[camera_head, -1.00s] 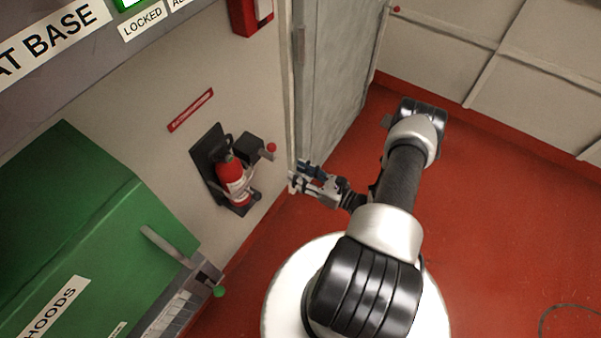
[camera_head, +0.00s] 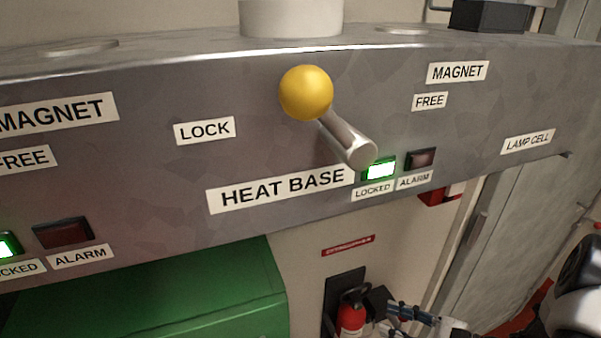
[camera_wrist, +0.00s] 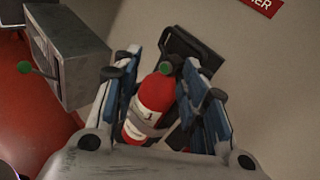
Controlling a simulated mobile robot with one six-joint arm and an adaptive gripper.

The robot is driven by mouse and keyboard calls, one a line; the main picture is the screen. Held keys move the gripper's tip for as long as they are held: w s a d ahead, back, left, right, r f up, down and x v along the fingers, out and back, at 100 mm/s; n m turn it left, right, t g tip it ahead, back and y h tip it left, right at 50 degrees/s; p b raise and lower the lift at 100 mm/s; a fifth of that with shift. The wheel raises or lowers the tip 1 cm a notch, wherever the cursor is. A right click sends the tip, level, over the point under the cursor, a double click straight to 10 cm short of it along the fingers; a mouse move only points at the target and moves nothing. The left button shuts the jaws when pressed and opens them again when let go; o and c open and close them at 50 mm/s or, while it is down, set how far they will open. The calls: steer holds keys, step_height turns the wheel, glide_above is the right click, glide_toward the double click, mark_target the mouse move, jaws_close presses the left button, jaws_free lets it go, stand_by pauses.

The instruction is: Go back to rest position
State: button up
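My gripper (camera_head: 396,311) is at the lower right of the head view, with part of my arm at the right edge. In the wrist view its two blue-padded fingers (camera_wrist: 163,85) stand apart. The red fire extinguisher (camera_wrist: 153,106) shows between and beyond them, in front of its dark wall bracket (camera_wrist: 190,52). In the head view the extinguisher (camera_head: 351,318) is left of the gripper, its lower part cut off by the frame. I see no contact between them.
A grey panel (camera_head: 260,120) crosses the head view, with a yellow-knobbed lever (camera_head: 306,93) sticking out. A green hood (camera_head: 160,305) is below left and a grey door (camera_head: 530,220) at right. A grey box (camera_wrist: 70,50) stands left in the wrist view.

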steer(key=s+a+r+n+g+h, duration=0.5)
steer(key=s+a+r+n+g, duration=0.5)
steer(key=r+n, duration=0.35)
steer(key=s+d+r+n+t+h, duration=0.1)
steer(key=s+r+n+t+h, duration=0.5)
steer(key=s+r+n+h, duration=0.2)
steer(key=shift+s+d+r+n+h, duration=0.3)
steer(key=shift+r+n+h, duration=0.1)
steer(key=shift+r+n, duration=0.15)
steer(key=shift+o, duration=0.5)
